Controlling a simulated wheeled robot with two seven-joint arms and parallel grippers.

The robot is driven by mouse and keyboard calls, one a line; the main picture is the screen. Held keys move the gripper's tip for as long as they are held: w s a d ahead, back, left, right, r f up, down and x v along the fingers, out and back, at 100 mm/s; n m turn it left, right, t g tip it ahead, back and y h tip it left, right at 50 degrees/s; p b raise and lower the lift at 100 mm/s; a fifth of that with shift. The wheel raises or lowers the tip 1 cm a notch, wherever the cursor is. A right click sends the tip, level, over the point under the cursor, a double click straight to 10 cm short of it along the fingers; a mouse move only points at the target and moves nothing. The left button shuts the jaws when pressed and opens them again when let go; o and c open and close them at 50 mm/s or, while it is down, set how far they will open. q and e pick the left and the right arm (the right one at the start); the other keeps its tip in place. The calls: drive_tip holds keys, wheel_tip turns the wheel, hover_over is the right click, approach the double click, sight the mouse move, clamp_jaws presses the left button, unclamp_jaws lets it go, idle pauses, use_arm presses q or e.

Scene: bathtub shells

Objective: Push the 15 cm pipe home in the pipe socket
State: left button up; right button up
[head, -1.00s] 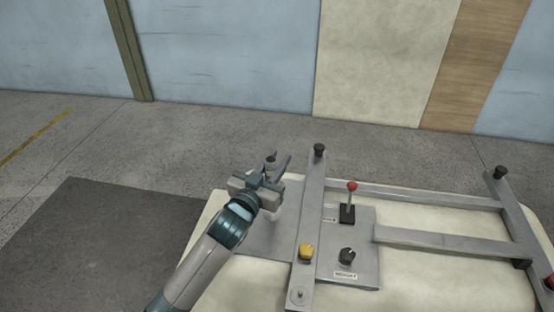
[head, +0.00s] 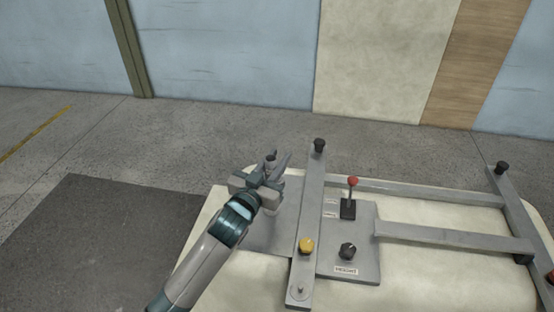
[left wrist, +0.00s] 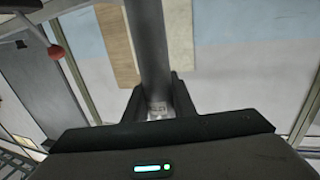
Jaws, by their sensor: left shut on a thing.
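My left gripper (head: 279,164) is over the left part of the workbench's grey plate, left of the long metal bar. It is shut on the grey pipe (head: 270,160), whose dark upper end shows between the fingers. In the left wrist view the pipe (left wrist: 152,45) runs straight out from between the fingers. A pale, rounded piece (head: 271,208) shows just below the gripper; I cannot tell whether it is the pipe socket or part of the pipe. The pipe's lower end and how deep it sits are hidden by the gripper. My right gripper is not in view.
Right of the gripper, a metal bar (head: 308,215) with black and yellow knobs crosses the cream bench (head: 420,285). A red-knobbed lever (head: 352,192) and black dial (head: 347,251) stand on the plate (head: 360,225). More rails lie at the right. Floor left of the bench is clear.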

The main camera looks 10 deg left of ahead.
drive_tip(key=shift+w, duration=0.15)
use_arm(q)
drive_tip(key=shift+p, duration=0.3)
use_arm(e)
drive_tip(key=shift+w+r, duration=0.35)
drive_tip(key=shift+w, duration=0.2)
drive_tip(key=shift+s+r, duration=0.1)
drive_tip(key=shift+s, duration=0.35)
use_arm(q)
drive_tip(key=shift+p, duration=0.55)
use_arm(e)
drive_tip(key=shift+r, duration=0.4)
